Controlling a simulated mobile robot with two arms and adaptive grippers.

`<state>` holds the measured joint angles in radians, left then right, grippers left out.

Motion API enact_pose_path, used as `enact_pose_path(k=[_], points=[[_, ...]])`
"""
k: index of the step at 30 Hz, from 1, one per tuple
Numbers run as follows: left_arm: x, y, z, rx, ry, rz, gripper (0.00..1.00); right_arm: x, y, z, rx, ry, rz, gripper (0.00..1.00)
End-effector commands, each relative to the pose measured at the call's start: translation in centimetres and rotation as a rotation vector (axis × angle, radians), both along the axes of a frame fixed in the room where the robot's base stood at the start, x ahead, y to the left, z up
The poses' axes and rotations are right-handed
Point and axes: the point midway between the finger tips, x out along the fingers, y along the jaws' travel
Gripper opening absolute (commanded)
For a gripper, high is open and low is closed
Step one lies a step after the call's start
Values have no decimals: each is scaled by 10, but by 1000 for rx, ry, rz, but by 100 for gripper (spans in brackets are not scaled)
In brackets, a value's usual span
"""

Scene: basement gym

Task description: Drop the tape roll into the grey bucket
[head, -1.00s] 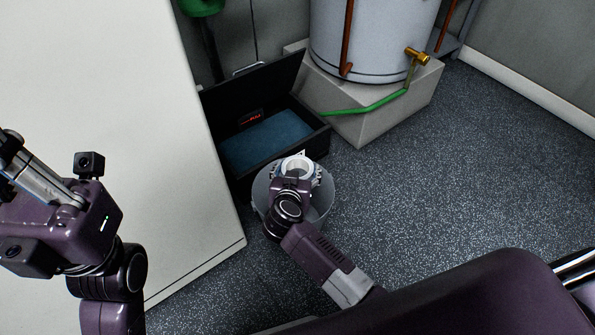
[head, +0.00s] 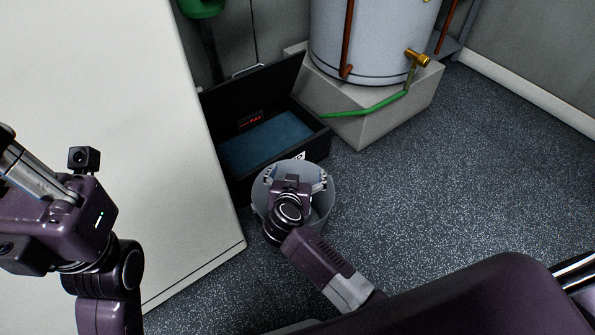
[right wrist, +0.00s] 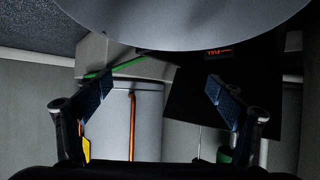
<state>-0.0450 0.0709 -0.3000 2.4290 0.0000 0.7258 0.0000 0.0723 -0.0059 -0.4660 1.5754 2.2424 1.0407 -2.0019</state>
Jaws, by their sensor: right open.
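The grey bucket (head: 327,206) stands on the floor in front of the open black box. My right gripper (head: 296,176) is over its mouth, open, with fingers spread. In the right wrist view the space between the fingers (right wrist: 158,98) is empty, and a grey curved surface, apparently the bucket (right wrist: 185,22), fills the top. The tape roll is not visible in either view now; my right gripper and wrist cover much of the bucket's inside. My left gripper (head: 40,185) is partly in view at the left edge, its fingertips not clearly visible.
The open black box (head: 318,146) with a blue inside is just behind the bucket. A tank (head: 370,40) stands on a pale block (head: 415,105) with a green hose (head: 365,108). A white cabinet (head: 150,120) is on the left. Speckled floor is clear at right.

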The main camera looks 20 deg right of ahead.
Motion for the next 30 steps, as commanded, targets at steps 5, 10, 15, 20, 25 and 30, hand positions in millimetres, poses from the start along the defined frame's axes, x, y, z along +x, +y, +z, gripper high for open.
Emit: enact_pose_path(k=[5, 10, 15, 20, 25, 30], points=[[0, 0, 0, 0, 0, 0, 0, -20, 10, 12, 3, 0, 2, 87], [0, 0, 0, 0, 0, 0, 0, -51, 24, 30, 4, 0, 2, 87], [0, 0, 0, 0, 0, 0, 0, -75, 36, 46, 3, 0, 2, 87], [0, 0, 0, 0, 0, 0, 0, -89, 42, 54, 2, -1, 1, 87], [0, 0, 0, 0, 0, 0, 0, -93, 44, 57, 1, -1, 0, 87], [0, 0, 0, 0, 1, 0, 0, -93, 44, 57, 1, -1, 0, 87]])
